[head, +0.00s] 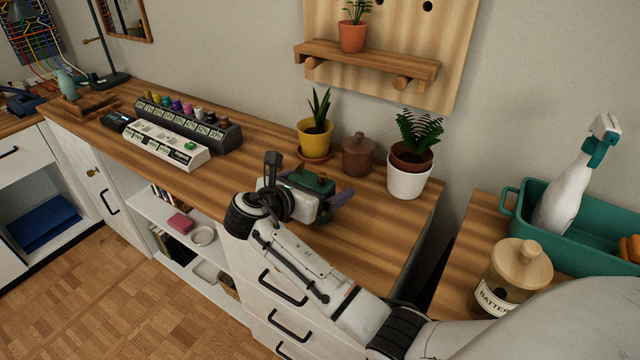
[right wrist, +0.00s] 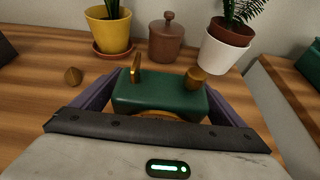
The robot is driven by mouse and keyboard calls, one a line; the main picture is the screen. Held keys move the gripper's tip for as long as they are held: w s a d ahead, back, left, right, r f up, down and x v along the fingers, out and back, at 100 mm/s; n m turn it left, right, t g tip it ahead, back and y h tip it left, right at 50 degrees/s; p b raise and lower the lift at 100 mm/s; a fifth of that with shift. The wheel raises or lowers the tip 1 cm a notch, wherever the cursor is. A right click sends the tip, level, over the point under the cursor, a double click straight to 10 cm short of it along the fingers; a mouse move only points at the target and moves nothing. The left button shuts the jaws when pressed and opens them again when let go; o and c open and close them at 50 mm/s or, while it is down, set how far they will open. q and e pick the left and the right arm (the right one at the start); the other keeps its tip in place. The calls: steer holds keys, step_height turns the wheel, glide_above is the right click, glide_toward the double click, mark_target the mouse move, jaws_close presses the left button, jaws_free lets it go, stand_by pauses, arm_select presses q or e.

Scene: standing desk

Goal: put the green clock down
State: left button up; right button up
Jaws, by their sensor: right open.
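The green clock (right wrist: 160,97) has brass fittings and sits on or just at the wooden desk top. In the head view the clock (head: 314,182) is partly hidden by my right gripper. My right gripper (head: 326,192) is open, with one purple finger on each side of the clock. The right gripper also shows in the right wrist view (right wrist: 163,82). I cannot tell whether either finger touches the clock. My left gripper is not in view.
Behind the clock stand a yellow plant pot (head: 314,138), a brown lidded jar (head: 358,155) and a white plant pot (head: 407,180). A small brass object (right wrist: 72,76) lies left of the clock. The desk (head: 375,240) is clear at front right.

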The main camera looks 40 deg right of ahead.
steer(key=shift+a+r, duration=0.1)
steer(key=shift+r, duration=0.1)
steer(key=v, duration=1.1)
steer(key=shift+s+a+p, duration=0.2)
steer(key=shift+a+p, duration=0.1)
steer(key=shift+p, duration=0.05)
